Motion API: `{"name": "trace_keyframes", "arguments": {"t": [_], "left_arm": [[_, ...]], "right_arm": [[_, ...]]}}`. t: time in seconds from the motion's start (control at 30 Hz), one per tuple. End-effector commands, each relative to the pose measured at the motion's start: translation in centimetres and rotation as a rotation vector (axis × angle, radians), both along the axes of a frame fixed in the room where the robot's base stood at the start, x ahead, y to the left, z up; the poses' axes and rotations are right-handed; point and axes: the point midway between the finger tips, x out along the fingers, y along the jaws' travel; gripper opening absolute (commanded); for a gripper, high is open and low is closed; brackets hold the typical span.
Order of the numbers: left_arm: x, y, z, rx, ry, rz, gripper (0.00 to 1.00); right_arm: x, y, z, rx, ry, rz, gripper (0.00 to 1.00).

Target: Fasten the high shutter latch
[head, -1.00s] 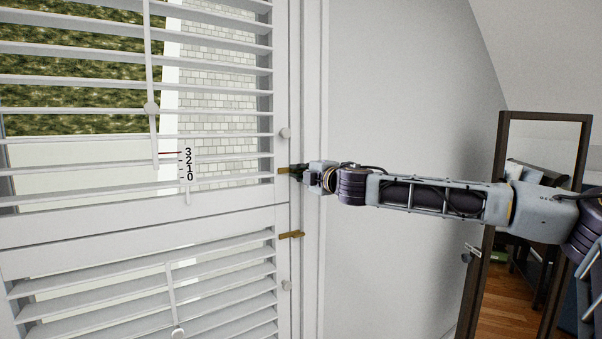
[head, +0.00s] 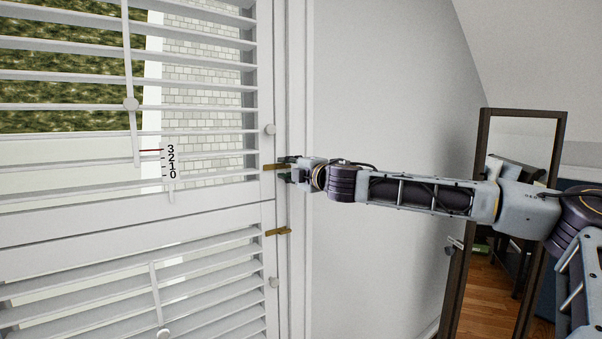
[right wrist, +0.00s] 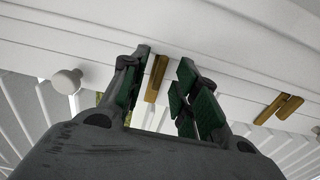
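The white louvred shutter (head: 130,226) fills the left of the head view. The high latch (head: 272,167) is a small brass bar at its right edge, pointing right. My right gripper (head: 285,169) comes in from the right at the height of this latch. In the right wrist view my right gripper (right wrist: 165,62) is open, with the brass high latch (right wrist: 156,79) between its two fingers, with a gap visible to the right finger. Contact with the left finger is hard to tell. My left gripper is out of view.
A lower brass latch (head: 278,232) sits below on the same edge; in the wrist view it shows as two brass pieces (right wrist: 278,108). Round white knobs (head: 270,130) are on the shutter edge. Bare wall (head: 380,100) and a dark-framed mirror (head: 525,130) stand to the right.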

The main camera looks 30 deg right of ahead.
Motion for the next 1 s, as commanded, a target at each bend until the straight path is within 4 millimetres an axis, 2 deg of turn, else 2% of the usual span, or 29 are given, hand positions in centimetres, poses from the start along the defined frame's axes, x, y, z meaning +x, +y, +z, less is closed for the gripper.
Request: {"name": "trace_keyframes", "arguments": {"t": [1.0], "left_arm": [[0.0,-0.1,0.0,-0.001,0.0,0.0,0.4]], "right_arm": [[-4.0,0.0,0.0,0.002,-0.001,0.002,0.3]]}}
